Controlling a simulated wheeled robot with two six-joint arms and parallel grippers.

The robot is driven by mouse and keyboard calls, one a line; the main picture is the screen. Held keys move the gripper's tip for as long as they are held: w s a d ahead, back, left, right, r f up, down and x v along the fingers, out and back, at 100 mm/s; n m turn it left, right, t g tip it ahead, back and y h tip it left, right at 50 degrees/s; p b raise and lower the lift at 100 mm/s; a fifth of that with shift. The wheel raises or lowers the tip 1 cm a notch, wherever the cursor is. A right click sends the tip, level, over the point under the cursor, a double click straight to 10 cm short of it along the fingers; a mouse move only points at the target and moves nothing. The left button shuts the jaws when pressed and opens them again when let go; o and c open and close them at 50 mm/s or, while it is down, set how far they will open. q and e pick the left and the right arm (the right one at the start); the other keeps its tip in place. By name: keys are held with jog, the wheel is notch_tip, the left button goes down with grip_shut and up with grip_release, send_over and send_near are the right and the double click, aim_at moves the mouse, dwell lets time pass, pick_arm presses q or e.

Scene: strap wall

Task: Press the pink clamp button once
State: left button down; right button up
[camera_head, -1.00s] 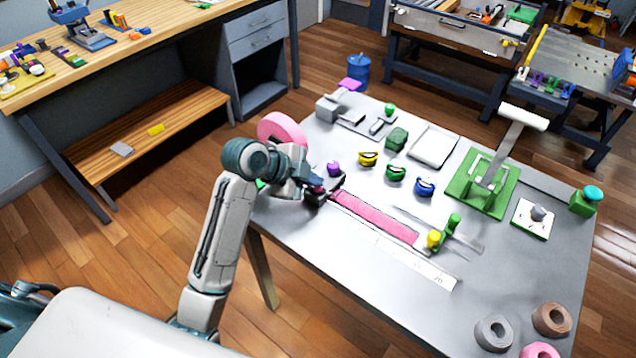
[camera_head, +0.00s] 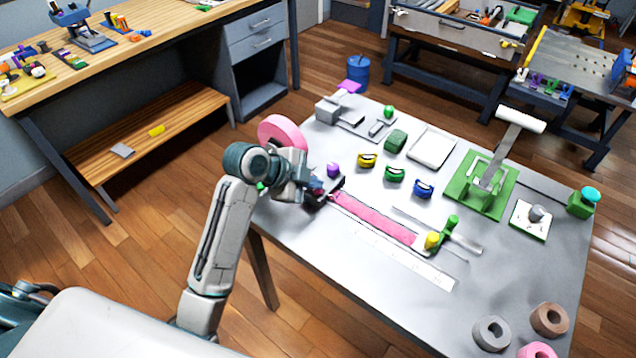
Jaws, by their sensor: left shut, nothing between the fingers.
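A pink strap (camera_head: 375,216) lies across the grey table, running from a dark clamp block (camera_head: 328,191) toward a yellow-topped piece (camera_head: 432,240). My left gripper (camera_head: 312,189) is shut and empty at the left side of this block, its fingertips at or just over it. I cannot tell whether they touch it. The pink button cannot be made out clearly; the gripper covers that part of the block. A purple knob (camera_head: 333,169) stands just behind the block. A large pink roll (camera_head: 283,132) stands behind my left wrist. My right gripper is not in view.
Yellow (camera_head: 367,160), green (camera_head: 395,173) and blue (camera_head: 424,188) small pieces sit behind the strap. A green-based lever press (camera_head: 483,190) stands to the right. Rolls (camera_head: 491,333) lie at the front right. The table's front middle is mostly clear.

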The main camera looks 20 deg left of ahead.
pick_arm(q)
jog(key=shift+a+f, duration=0.1)
jog(key=shift+f, duration=0.15)
notch_tip(320, 180, up, 6)
jog(key=p, duration=0.5)
jog(key=shift+r, duration=0.2)
jog(key=shift+w, duration=0.15)
dwell(0.4)
